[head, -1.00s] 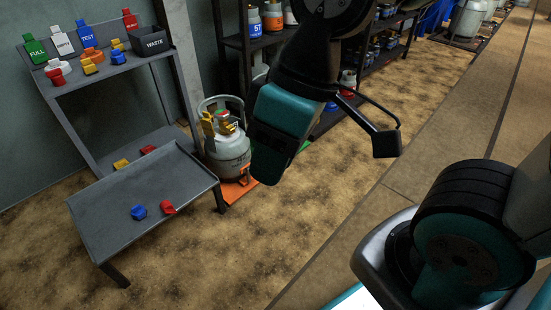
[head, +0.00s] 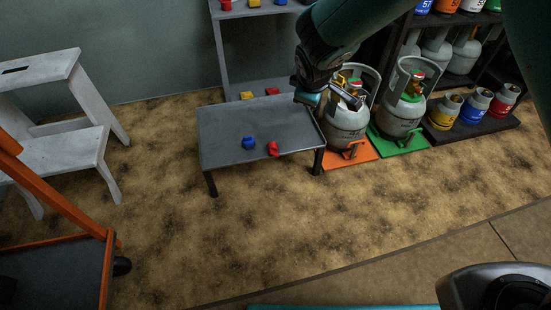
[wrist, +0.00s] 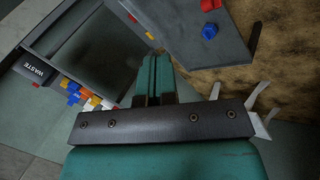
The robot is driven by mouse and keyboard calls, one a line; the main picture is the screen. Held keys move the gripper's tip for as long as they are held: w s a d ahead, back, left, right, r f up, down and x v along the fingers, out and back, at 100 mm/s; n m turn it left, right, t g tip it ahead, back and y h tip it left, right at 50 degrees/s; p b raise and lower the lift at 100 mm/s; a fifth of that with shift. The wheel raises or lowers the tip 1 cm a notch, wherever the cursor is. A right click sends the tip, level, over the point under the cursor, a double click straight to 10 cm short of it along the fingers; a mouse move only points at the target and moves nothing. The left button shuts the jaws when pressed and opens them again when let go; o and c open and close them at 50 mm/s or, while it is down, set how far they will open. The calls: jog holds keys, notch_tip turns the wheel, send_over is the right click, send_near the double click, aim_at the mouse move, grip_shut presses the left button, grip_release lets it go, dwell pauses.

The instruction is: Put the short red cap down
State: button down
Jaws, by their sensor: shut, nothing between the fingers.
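A red cap (head: 272,148) lies on the low grey table (head: 225,122), near its front edge, just right of a blue cap (head: 249,143). Another red cap (head: 272,91) lies at the table's back, next to a yellow cap (head: 246,95). I cannot tell which red cap is the short one. In the wrist view, my gripper (wrist: 153,62) has its teal fingers together with nothing between them. A red cap (wrist: 207,5) and the blue cap (wrist: 210,31) show ahead of it, apart from the fingers. In the head view my arm's end is above the table's right side; its fingertips are hard to make out.
Gas cylinders (head: 345,125) stand right of the table on orange and green mats. A white step stool (head: 65,150) and an orange-framed cart (head: 55,205) are at left. The floor in front is clear.

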jog(key=w+a+f+n+t+h, duration=0.1)
jog(key=w+a+f+n+t, duration=0.2)
jog(key=f, duration=0.5)
jog(key=n+t+y+p, duration=0.2)
jog(key=n+t+y, duration=0.5)
jog(key=n, duration=1.5)
send_near(274, 154)
jog(key=shift+t+h, duration=0.3)
jog(key=shift+t, duration=0.1)
jog(key=shift+a+f+b+x, duration=0.15)
jog(key=shift+b+x, duration=1.7)
jog(key=shift+b, duration=3.4)
jog(key=shift+a+f+b+x, duration=0.15)
jog(key=shift+b+x, duration=1.65)
jog(key=shift+b, duration=3.45)
